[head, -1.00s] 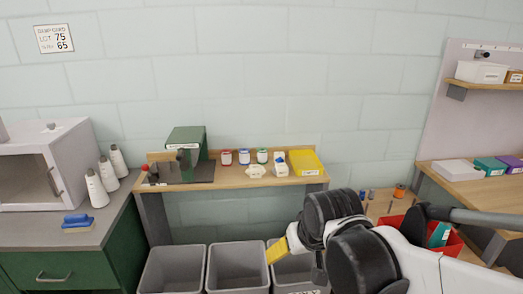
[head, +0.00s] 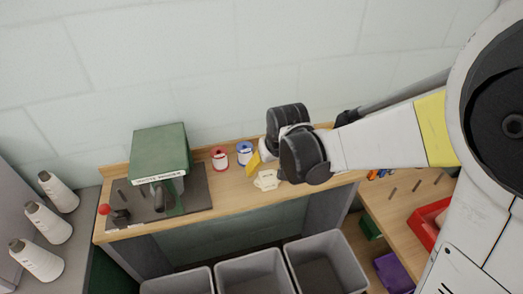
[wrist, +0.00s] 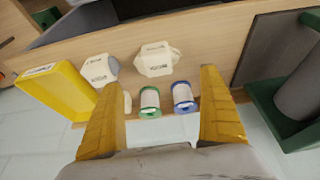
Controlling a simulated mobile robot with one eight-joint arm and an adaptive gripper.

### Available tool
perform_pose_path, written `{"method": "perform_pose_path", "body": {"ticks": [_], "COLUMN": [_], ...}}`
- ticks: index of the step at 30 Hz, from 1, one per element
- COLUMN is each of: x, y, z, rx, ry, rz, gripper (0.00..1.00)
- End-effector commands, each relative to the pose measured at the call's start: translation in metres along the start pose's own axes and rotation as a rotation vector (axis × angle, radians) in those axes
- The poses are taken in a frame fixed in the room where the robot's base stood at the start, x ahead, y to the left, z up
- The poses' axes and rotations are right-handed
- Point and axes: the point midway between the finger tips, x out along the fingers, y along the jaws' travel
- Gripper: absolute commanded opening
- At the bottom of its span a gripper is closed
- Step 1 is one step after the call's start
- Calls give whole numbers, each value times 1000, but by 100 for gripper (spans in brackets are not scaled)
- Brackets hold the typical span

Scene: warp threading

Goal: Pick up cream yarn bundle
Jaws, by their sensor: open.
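The cream yarn bundle (head: 267,180) lies on the wooden bench with a label on its side. In the wrist view the bundle (wrist: 157,58) is just beyond the fingertips, between their lines, and looks clear of both. My gripper (wrist: 160,77) is open and empty, with its two yellow fingers wide apart. In the head view my gripper (head: 256,163) is over the bench close to the bundle, and the wrist hides part of the bench there.
A green-capped spool (wrist: 150,103) and a blue-capped spool (wrist: 184,98) stand near the fingers. Another pale bundle (wrist: 98,68) and a yellow tray (wrist: 57,90) are left. A red spool (head: 220,158) and green machine (head: 160,152) share the bench. Grey bins (head: 253,275) stand below.

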Motion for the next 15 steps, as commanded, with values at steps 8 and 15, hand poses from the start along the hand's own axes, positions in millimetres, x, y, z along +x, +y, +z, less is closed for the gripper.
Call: {"method": "perform_pose_path", "body": {"ticks": [8, 15], "x": [46, 63], "y": [0, 2], "z": [1, 1], "rx": [0, 1], "ry": [0, 0], "rz": [0, 0], "gripper": [90, 90]}}
